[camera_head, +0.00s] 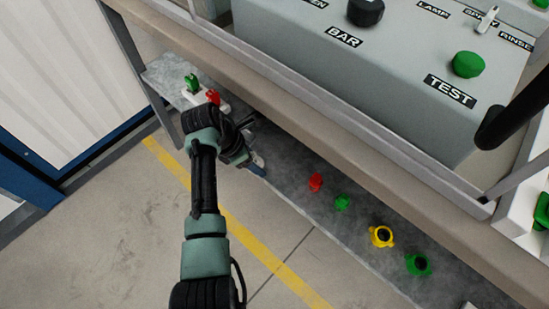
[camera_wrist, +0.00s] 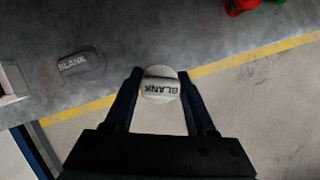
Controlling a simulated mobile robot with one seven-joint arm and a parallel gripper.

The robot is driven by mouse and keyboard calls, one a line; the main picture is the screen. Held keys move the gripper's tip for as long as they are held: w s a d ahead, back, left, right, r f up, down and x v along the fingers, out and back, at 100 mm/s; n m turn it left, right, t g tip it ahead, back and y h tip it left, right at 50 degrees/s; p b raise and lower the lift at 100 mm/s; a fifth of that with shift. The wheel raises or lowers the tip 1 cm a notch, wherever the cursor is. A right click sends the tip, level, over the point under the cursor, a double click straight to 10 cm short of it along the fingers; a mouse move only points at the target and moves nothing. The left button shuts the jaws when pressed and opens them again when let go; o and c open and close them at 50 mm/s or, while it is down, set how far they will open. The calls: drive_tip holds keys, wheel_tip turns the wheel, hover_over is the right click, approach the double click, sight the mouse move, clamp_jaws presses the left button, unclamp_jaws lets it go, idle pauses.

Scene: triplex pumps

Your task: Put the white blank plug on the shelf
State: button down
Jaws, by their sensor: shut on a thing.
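The white blank plug (camera_wrist: 160,88), round with "BLANK" printed on it, sits between the two fingers of my gripper (camera_wrist: 161,84) in the wrist view. My gripper is shut on it. In the head view my gripper (camera_head: 258,166) is at the front edge of the grey shelf (camera_head: 295,187), with a small pale bit of the plug (camera_head: 258,158) showing. The shelf also shows in the wrist view (camera_wrist: 150,35). The plug overlaps the shelf's front edge in the picture; I cannot tell its height above the shelf.
A dark grey "BLANK" plug (camera_wrist: 80,66) lies on the shelf. A red piece (camera_head: 316,182), a green one (camera_head: 342,202), a yellow one (camera_head: 381,236) and another green one (camera_head: 418,264) stand along it. The bench beam (camera_head: 330,140) overhangs.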

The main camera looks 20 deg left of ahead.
sight(279, 162)
drive_tip(key=shift+w+d, duration=0.45)
drive_tip(key=shift+w, duration=0.15)
drive_tip(key=w+d+b, duration=0.1)
drive_tip(key=w+d, duration=0.2)
drive_tip(key=shift+w+f+b, duration=0.1)
drive_tip(key=shift+b, duration=0.3)
drive_tip(key=shift+a+f+b, duration=0.1)
drive_tip(key=shift+f+b, duration=0.2)
drive_tip(key=shift+f, duration=0.4)
drive_tip(key=shift+f, duration=0.1)
drive_tip(key=shift+c, duration=1.1)
unclamp_jaws()
